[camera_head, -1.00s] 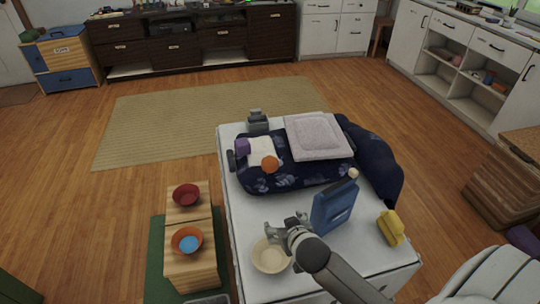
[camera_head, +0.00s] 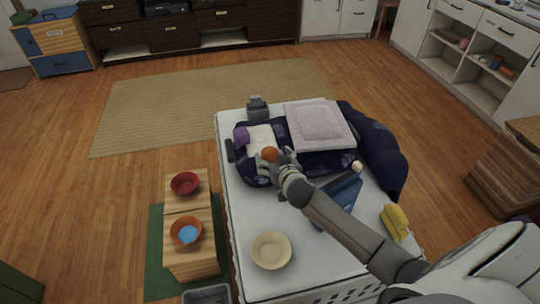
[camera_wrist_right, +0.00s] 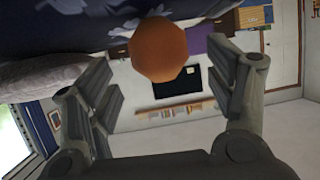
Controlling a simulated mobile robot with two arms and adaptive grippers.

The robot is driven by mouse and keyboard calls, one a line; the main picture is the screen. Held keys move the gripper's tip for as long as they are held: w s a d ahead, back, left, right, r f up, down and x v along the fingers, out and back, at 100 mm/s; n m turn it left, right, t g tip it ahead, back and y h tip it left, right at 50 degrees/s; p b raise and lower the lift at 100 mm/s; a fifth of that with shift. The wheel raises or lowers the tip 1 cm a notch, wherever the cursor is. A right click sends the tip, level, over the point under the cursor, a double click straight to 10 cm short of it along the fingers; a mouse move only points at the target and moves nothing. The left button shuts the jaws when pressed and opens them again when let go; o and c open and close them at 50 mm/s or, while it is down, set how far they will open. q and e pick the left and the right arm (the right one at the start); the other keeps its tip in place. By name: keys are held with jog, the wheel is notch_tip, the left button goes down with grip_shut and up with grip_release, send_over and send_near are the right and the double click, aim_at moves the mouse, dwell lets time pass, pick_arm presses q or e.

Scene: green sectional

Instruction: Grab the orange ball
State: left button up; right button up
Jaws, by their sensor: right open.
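The orange ball (camera_head: 269,154) rests on the dark blue patterned cloth (camera_head: 312,168) on the white table, beside a white cloth (camera_head: 262,138). My right gripper (camera_head: 277,158) is at the ball, its fingers close around or beside it in the head view. In the right wrist view the ball (camera_wrist_right: 158,49) shows ahead between the two spread fingers, with gaps on both sides. The right gripper (camera_wrist_right: 165,95) is open and empty. My left gripper is not in view.
A blue container (camera_head: 340,200) stands below my right arm, partly hidden by it. A cream bowl (camera_head: 271,250) and a yellow object (camera_head: 395,220) are on the white table (camera_head: 240,210). A pale folded cushion (camera_head: 320,125) lies right of the ball. A purple block (camera_head: 241,135) is left.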

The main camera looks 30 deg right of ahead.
aim_at(269, 147)
jog(key=shift+x, duration=2.45)
jog(key=c, duration=1.1)
jog(key=shift+c, duration=0.2)
jog(key=shift+r, duration=0.45)
notch_tip(269, 147, up, 2)
jog(key=shift+r, duration=0.15)
jog(key=r+v, duration=0.1)
jog(key=v, duration=0.7)
jog(key=w+r+v, duration=0.1)
jog(key=r+v, duration=0.1)
jog(key=v, duration=0.6)
jog(key=shift+d+r, duration=0.3)
jog(key=shift+r, duration=0.1)
